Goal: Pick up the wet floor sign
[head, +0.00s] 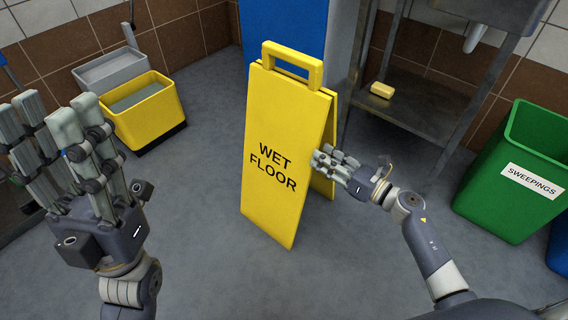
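The yellow wet floor sign (270,140) stands upright on the grey floor in the middle of the head view, with its two panels spread and a loop handle on top. Black letters on its front panel read "WET FLOOR". My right gripper (327,160) is at the sign's right edge, level with the lettering, and its fingertips overlap the edge in the picture. I cannot tell whether they touch it or whether the fingers are shut. My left gripper (52,125) is large in the left foreground, empty, with fingers pointing up and apart, well away from the sign.
A yellow mop bucket (150,112) with a grey wringer (112,68) stands at the back left. A metal table with a lower shelf (420,112) holds a yellow block (382,90). A green "SWEEPINGS" bin (505,195) is at right. Floor in front of the sign is clear.

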